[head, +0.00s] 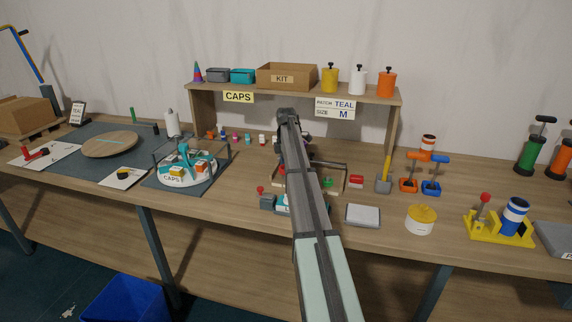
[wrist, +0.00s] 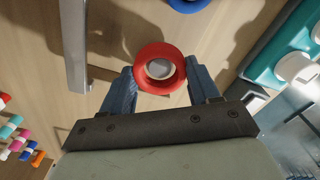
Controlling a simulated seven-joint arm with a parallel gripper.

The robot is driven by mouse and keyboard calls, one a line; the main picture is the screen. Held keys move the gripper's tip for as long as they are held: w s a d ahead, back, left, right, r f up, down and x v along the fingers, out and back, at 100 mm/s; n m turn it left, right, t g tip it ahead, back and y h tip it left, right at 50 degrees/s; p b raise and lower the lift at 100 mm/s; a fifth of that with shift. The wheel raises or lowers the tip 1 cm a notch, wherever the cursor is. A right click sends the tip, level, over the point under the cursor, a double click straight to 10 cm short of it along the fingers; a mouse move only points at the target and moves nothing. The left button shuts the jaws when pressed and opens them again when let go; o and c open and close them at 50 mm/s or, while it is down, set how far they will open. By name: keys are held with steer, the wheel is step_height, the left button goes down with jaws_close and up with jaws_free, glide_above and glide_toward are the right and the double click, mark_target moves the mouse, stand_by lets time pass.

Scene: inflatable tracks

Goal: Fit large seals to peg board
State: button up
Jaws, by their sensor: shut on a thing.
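In the wrist view my gripper (wrist: 164,82) is shut on a round red piece (wrist: 146,55) with a grey centre, one blue-grey finger on each side. The piece looks like a seal, but its size cannot be told. A blue round piece (wrist: 188,3) is cut off at the top edge of that view. In the head view my arm hides the gripper and much of the middle of the bench. I cannot make out which thing is the peg board.
A shelf (head: 300,90) with bins, a KIT box and canisters stands behind. A round CAPS carousel (head: 187,179) is to the left. A teal block with white caps (wrist: 272,50) lies right in the wrist view. A grey-white box (head: 363,215) and a yellow-topped tub (head: 420,219) stand front right.

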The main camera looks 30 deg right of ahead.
steer(key=shift+f, duration=1.55)
steer(key=o, duration=1.1)
steer(key=shift+r, duration=0.1)
step_height(320, 180, up, 14)
stand_by(0.3)
